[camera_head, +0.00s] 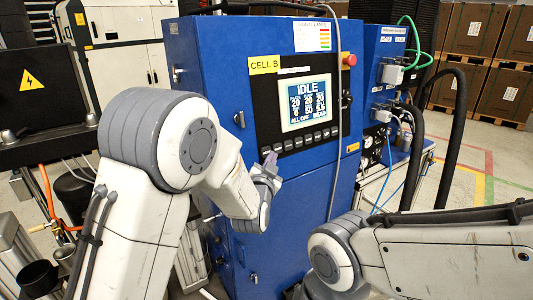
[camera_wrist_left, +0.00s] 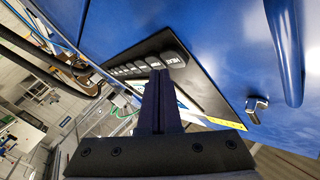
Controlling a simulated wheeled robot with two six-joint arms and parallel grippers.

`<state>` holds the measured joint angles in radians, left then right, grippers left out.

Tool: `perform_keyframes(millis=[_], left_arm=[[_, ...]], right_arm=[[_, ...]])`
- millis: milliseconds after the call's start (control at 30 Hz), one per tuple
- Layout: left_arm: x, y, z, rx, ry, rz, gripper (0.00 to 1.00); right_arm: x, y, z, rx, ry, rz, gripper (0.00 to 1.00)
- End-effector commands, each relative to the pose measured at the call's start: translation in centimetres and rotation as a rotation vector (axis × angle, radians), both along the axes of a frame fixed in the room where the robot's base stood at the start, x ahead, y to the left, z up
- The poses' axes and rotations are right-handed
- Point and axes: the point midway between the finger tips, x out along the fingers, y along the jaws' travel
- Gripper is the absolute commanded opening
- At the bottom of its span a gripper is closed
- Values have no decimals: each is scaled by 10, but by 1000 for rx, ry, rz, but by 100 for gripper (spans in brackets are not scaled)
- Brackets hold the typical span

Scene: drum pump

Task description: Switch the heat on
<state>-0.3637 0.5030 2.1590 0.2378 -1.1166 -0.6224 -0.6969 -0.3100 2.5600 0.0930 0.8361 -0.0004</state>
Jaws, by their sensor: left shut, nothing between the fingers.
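The control panel (camera_head: 335,121) is on the front of the blue cabinet. Its lit screen (camera_head: 305,103) reads IDLE and ALL OFF. A row of dark buttons (camera_head: 308,140) runs under the screen. My left gripper (camera_head: 269,158) is just below the row's left end, fingers shut and empty. In the left wrist view, the shut fingertips (camera_wrist_left: 159,74) point at the panel, close to the button row (camera_wrist_left: 134,67). The end button (camera_wrist_left: 172,58) has a small label, seen upside down, that looks like HEAT. The fingertips appear apart from it. My right gripper is out of view.
A red emergency knob (camera_head: 349,59) is at the panel's upper right. A grey cable (camera_head: 337,170) hangs down the cabinet front. A latch (camera_wrist_left: 256,107) sticks out of the cabinet beside the panel. Black hoses (camera_head: 459,130) loop at the right.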

Motion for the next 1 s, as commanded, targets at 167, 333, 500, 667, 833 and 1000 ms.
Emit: perform_keyframes(millis=[167,333,500,667,833,1000], left_arm=[[5,4,-1,0,-3,1,0],[7,5,-1,0,-1,0,0],[6,5,-1,0,-1,0,0],[7,5,-1,0,0,1,0],[8,6,-2,0,0,1,0],[10,8,-3,0,0,1,0]], right_arm=[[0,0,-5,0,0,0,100],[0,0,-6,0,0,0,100],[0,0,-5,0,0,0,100],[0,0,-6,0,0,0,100],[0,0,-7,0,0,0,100],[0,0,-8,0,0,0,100]])
